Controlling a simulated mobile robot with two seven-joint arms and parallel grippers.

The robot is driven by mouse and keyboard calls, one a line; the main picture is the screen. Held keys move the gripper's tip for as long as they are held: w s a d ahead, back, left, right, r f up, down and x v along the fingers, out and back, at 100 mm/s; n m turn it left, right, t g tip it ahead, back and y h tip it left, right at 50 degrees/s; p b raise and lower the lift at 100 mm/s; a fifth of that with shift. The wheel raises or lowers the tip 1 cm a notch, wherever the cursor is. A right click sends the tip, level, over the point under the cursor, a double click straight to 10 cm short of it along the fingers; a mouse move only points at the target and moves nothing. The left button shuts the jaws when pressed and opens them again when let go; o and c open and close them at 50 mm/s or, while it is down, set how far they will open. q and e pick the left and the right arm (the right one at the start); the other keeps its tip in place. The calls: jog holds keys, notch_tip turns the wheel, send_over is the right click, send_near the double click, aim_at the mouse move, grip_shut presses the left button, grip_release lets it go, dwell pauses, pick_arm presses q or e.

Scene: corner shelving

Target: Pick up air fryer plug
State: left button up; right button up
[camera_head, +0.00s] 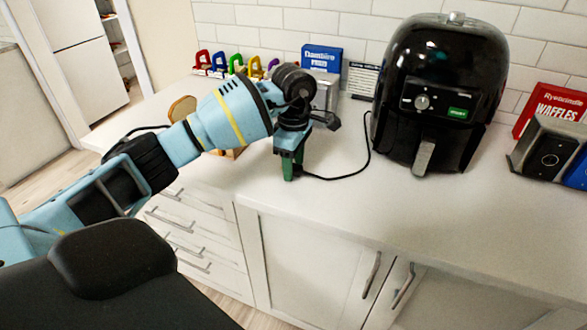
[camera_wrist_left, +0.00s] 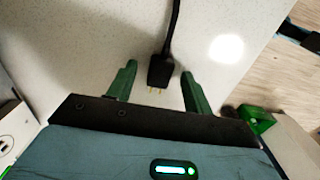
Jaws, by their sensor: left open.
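The black air fryer (camera_head: 438,90) stands on the counter against the tiled wall. Its black cord (camera_head: 346,176) runs from its left side along the counter to my left gripper (camera_head: 290,166). In the left wrist view the black plug (camera_wrist_left: 161,71), with its metal prongs facing the gripper, lies between the two green fingers of the left gripper (camera_wrist_left: 159,75). The fingers are open, with a gap on each side of the plug. In the head view the gripper points down at the counter and hides the plug. My right gripper is not in view.
A red waffle box (camera_head: 552,104) and a grey bin (camera_head: 523,146) stand at the right. A blue box (camera_head: 321,58) and several coloured holders stand at the back left. An outlet (camera_wrist_left: 8,128) shows in the left wrist view. The front counter is clear.

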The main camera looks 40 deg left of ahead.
pick_arm(q)
jog(key=shift+c, duration=0.3)
jog(key=c, duration=1)
jog(key=shift+r, duration=0.15)
jog(key=shift+r, duration=0.6)
notch_tip(320, 180, up, 2)
jog(key=shift+r, duration=0.1)
jog(key=s+d, duration=0.1)
jog(key=s, duration=0.4)
jog(key=s+d+r, duration=0.1)
jog(key=s+d, duration=0.1)
jog(key=s, duration=0.3)
jog(key=s+d+b, duration=0.1)
jog(key=s+d, duration=0.1)
jog(key=s, duration=0.3)
jog(key=shift+d+r, duration=0.15)
jog(key=shift+d, duration=0.05)
